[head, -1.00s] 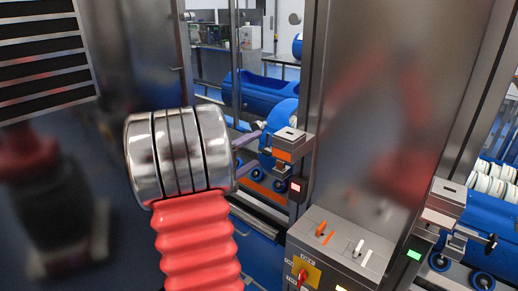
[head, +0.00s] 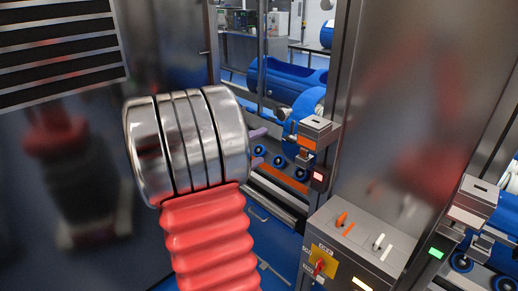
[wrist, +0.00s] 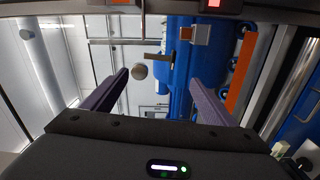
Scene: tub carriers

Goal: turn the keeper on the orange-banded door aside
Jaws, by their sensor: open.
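The orange-banded door's latch block (head: 310,140) is a grey housing with an orange band on the post right of my gripper. Its keeper is a short bar with a round grey knob (wrist: 140,71); the knob shows small in the head view (head: 285,113). The latch block with its orange patch also shows in the wrist view (wrist: 201,35). My gripper (wrist: 158,78) is open and empty, purple fingers spread. In the wrist view the knob appears between the fingertips, beyond them. In the head view the fingertips (head: 264,146) are left of the latch, apart from it.
A red light (head: 319,176) glows under the orange latch. A second latch (head: 473,200) with a green light (head: 436,253) stands at right. A control box (head: 362,240) with orange and white levers sits below, between them. A steel panel rises behind it.

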